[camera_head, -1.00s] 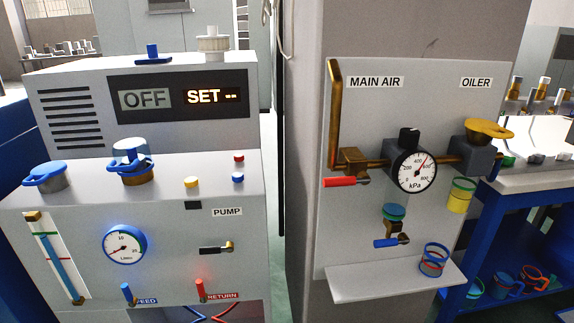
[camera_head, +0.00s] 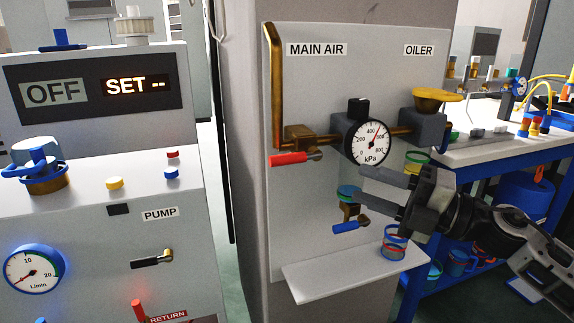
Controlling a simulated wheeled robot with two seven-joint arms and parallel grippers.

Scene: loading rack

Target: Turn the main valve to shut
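The main valve under the MAIN AIR label has a brass body (camera_head: 301,138) on the brass pipe and a red lever (camera_head: 293,158). The lever points left, close to level, roughly in line with the horizontal pipe. The round kPa gauge (camera_head: 368,143) to its right has its needle pointing up and right of centre. My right gripper (camera_head: 372,190) comes in from the right, below the gauge. Its two grey fingers are apart with nothing between them, pointing left towards the panel. It is right of the red lever and clear of it. My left gripper is out of view.
A smaller brass valve with a blue lever (camera_head: 349,226) sits just below and left of my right fingers. The oiler (camera_head: 430,118) is above my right gripper. The pump console (camera_head: 110,230) stands left.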

